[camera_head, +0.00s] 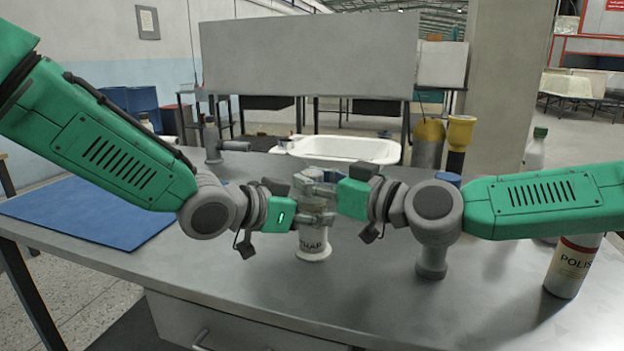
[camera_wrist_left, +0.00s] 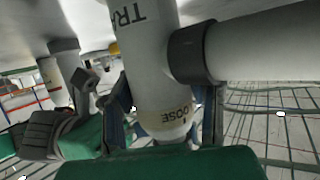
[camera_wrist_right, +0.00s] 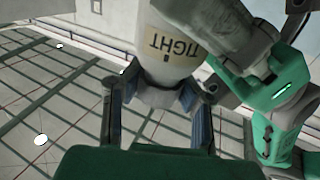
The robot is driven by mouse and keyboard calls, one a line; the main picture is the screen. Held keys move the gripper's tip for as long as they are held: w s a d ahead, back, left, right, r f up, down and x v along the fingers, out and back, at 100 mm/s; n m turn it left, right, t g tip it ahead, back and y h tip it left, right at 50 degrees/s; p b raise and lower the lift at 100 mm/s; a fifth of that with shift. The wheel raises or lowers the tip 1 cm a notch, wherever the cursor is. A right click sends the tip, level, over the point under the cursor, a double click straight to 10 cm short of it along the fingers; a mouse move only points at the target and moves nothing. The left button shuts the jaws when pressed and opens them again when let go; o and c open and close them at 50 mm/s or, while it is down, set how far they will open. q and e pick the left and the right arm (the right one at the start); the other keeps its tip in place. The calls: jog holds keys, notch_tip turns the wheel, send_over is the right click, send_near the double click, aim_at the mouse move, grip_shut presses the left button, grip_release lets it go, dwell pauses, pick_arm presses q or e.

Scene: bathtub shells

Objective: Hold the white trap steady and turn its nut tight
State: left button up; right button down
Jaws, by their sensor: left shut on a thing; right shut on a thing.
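The white trap (camera_head: 313,246) stands upright on the grey bench, its lettering facing me. My left gripper (camera_head: 303,214) is the lower one, shut around the trap's body; its fingers flank the white body (camera_wrist_left: 160,65) in the left wrist view. A label ending in "OSE" shows between them. My right gripper (camera_head: 321,186) is shut just above, at the top of the trap. In the right wrist view its fingers flank the white nut (camera_wrist_right: 168,72), by a label reading "TIGHT" upside down. In the head view the grippers hide most of the nut.
A blue mat (camera_head: 95,212) lies on the left of the bench (camera_head: 215,270). A white basin (camera_head: 345,149) is behind the grippers. A "POLIS" bottle (camera_head: 572,268) stands at the right, with a green-capped bottle (camera_head: 535,150) farther back. The bench front is clear.

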jog(key=shift+d+g, duration=0.1)
jog(key=shift+g, duration=0.2)
jog(key=c, duration=1.1)
grip_release()
jog(key=v, duration=1.2)
jog(key=shift+d+f, duration=0.15)
jog(key=shift+f, duration=0.05)
